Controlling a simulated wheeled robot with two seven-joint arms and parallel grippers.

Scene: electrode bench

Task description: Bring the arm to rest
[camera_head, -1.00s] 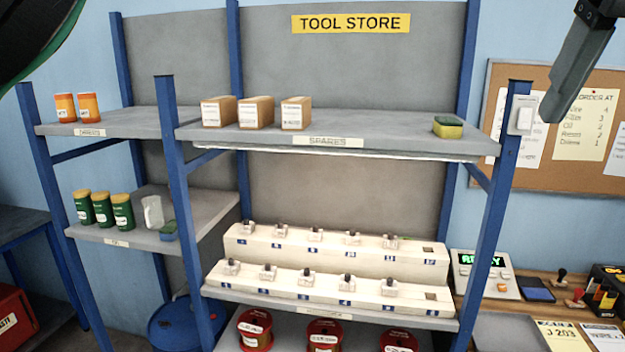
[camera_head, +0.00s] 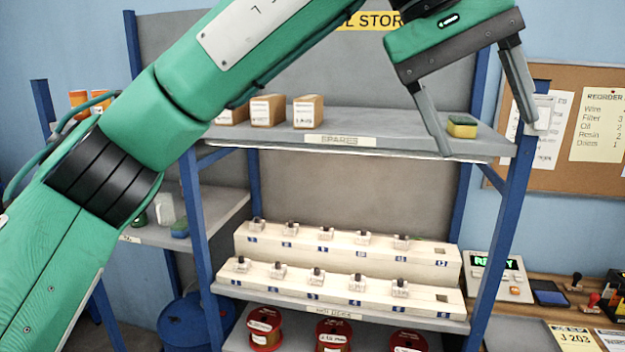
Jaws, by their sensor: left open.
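My left arm comes in from the left and crosses the view in front of the shelving. My left gripper (camera_head: 488,128) is open and empty, its two fingers spread and pointing down, at the upper right before the top shelf. A yellow and green sponge (camera_head: 462,126) shows between the fingers on the top shelf; I cannot tell how far behind them it is. My right gripper is not in view. The arm hides part of the left shelves and of the tool store sign (camera_head: 370,20).
White stepped racks (camera_head: 340,258) with several small blocks stand on the lower shelf. Boxes (camera_head: 308,112) stand on the top shelf (camera_head: 385,133). Red spools (camera_head: 333,335) stand below. A panel with a green display (camera_head: 497,276) and stamps (camera_head: 592,302) are on the wooden bench at right.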

